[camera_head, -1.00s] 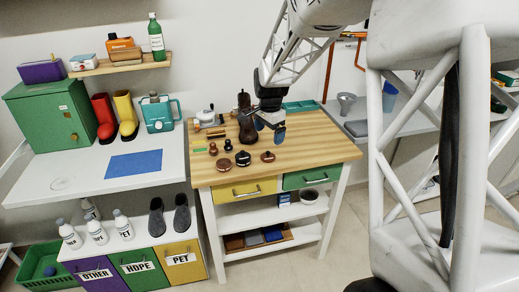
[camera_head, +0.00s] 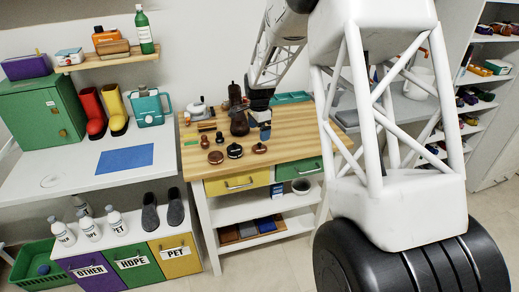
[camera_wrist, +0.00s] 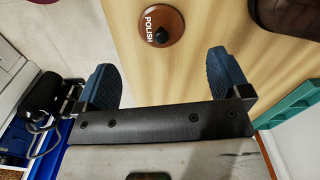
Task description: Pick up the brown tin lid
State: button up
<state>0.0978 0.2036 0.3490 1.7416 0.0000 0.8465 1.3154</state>
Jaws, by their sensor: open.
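The brown tin lid (camera_wrist: 162,26) is a flat round disc with a black knob and white "POLISH" lettering, at the top of the wrist view. In the head view it appears to be the right-hand brown disc (camera_head: 259,149) near the front of the wooden table top. My gripper (camera_wrist: 165,80) has its two blue fingers wide apart with nothing between them. The lid lies beyond the fingertips, apart from them. In the head view my gripper (camera_head: 265,131) hangs above the table, just behind and slightly right of the lid.
A black disc (camera_head: 235,151) and another brown disc (camera_head: 215,157) lie left of the lid. A tall dark brown vessel (camera_head: 238,122) stands behind, close to my gripper. A green tray (camera_head: 292,97) lies at the back right. The wooden table top (camera_head: 300,140) is bare to the right.

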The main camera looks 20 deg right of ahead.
aim_at(259, 144)
jog(key=shift+f, duration=1.2)
jog(key=shift+a+f, duration=0.1)
jog(key=shift+f, duration=2.5)
jog(key=c, duration=1)
jog(key=shift+r, duration=0.15)
